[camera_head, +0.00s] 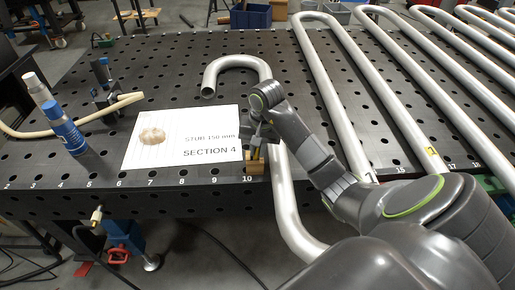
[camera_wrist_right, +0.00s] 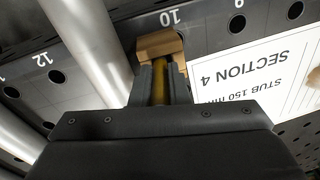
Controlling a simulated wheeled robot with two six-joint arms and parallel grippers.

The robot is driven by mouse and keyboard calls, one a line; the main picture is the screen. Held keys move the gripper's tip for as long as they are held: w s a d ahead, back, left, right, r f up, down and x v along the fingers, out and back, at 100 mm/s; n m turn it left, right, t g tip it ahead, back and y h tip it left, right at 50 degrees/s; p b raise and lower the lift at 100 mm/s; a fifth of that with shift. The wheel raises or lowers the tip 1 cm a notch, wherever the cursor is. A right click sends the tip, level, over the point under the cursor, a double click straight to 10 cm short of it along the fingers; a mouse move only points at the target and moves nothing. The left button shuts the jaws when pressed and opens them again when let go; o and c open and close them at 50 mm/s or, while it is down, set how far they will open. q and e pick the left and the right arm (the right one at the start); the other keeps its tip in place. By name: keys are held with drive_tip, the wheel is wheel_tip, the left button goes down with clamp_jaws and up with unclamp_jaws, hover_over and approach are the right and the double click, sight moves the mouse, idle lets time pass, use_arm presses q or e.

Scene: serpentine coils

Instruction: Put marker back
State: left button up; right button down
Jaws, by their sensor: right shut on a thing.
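My right gripper (camera_head: 257,143) is near the front edge of the table, beside the number 10. In the right wrist view its fingers (camera_wrist_right: 160,84) are shut on a slim yellow-brown marker (camera_wrist_right: 159,88), mostly hidden between them. A small wooden block holder (camera_head: 254,170) sits at the table edge, and it also shows in the right wrist view (camera_wrist_right: 159,43) right at the fingertips. The marker points toward the holder; I cannot tell whether its end is inside. My left gripper is not in view.
A bent steel pipe (camera_head: 284,195) runs close beside the right gripper. A white sign (camera_head: 180,137) reading "SECTION 4" lies to its left. A blue-and-silver cylinder (camera_head: 62,125) stands at the left. Long serpentine coils (camera_head: 335,80) cover the right side of the perforated table (camera_head: 190,70).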

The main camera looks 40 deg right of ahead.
drive_tip(key=shift+f+b, duration=0.4)
idle(0.3)
drive_tip(key=c, duration=1.3)
unclamp_jaws()
drive_tip(key=shift+r, duration=0.2)
drive_tip(key=r+p, duration=0.5)
drive_tip(key=s+r+p, duration=0.1)
drive_tip(key=r+p, duration=0.5)
drive_tip(key=s+d+r+p, duration=0.1)
drive_tip(key=r+p, duration=0.5)
